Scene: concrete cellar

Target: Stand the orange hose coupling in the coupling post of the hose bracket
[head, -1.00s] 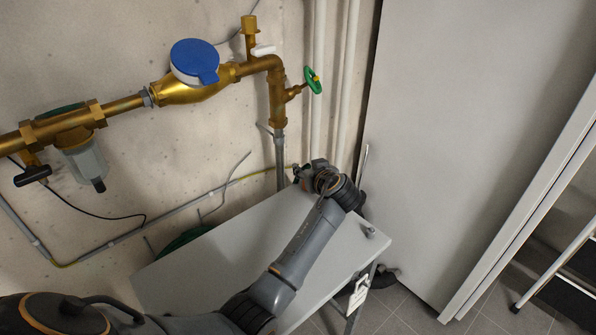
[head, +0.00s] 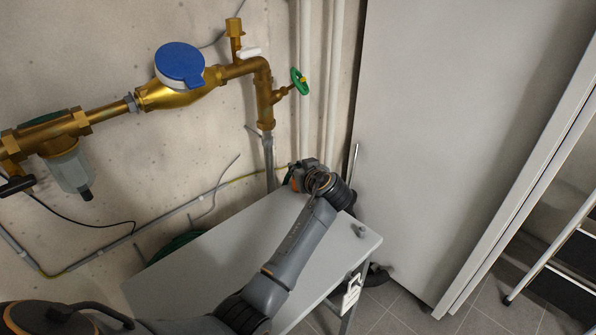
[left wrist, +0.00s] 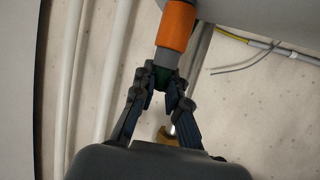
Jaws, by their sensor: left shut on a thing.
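The orange hose coupling (left wrist: 176,26) is a short orange sleeve with a grey end, seen at the top of the left wrist view. My left gripper (left wrist: 163,80) is shut on its grey end. In the head view my left gripper (head: 312,175) is above the far end of the table, and a little orange of the coupling (head: 295,184) shows beside it. A small grey peg (head: 361,231) stands near the table's right edge; I cannot tell whether it belongs to the hose bracket. No bracket or post is clearly seen. My right gripper is not in view.
A grey table (head: 205,265) stands against the concrete wall, its top mostly clear apart from my arm. Brass pipework with a blue-capped meter (head: 180,66) runs above. A grey door panel (head: 440,130) stands right. A white tag (head: 351,293) hangs at the table front.

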